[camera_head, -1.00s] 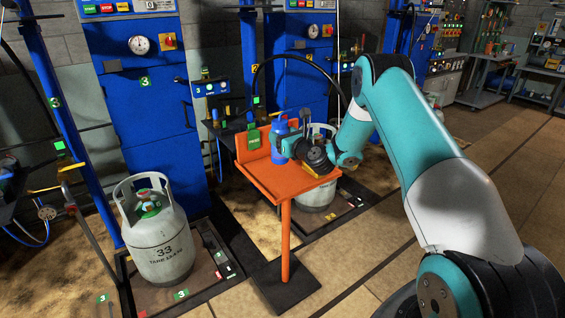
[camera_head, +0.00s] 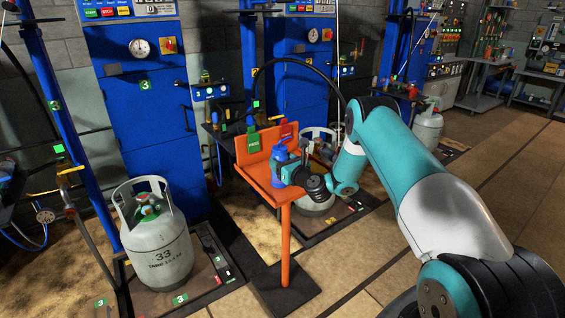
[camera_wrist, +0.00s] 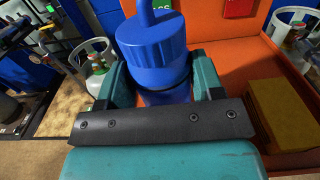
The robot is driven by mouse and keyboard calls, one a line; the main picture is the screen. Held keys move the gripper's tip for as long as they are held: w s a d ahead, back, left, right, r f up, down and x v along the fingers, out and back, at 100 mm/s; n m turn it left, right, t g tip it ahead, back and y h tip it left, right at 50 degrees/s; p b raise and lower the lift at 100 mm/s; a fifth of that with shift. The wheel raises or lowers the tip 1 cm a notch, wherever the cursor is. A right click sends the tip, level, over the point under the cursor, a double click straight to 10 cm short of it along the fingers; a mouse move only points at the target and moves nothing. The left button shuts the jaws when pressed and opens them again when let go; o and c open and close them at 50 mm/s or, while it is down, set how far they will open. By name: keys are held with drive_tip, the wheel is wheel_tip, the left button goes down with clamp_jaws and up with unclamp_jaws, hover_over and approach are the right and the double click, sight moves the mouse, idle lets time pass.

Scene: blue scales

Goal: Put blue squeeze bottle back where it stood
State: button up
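The blue squeeze bottle (camera_head: 279,156) is upright at the orange stand (camera_head: 262,179), over its top near the front-left part. I cannot tell whether its base touches the surface. My gripper (camera_head: 286,172) comes in from the right at the bottle's side. The bottle's lower part is hidden behind my gripper.
A yellow block (camera_wrist: 281,112) lies on the stand at the right in the wrist view. A green tag (camera_head: 253,141) and a red tag (camera_head: 289,131) are on the stand's raised back. A grey gas cylinder (camera_head: 155,240) stands to the left.

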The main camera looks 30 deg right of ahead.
drive_tip(key=o, duration=0.4)
drive_tip(key=shift+r, duration=0.1)
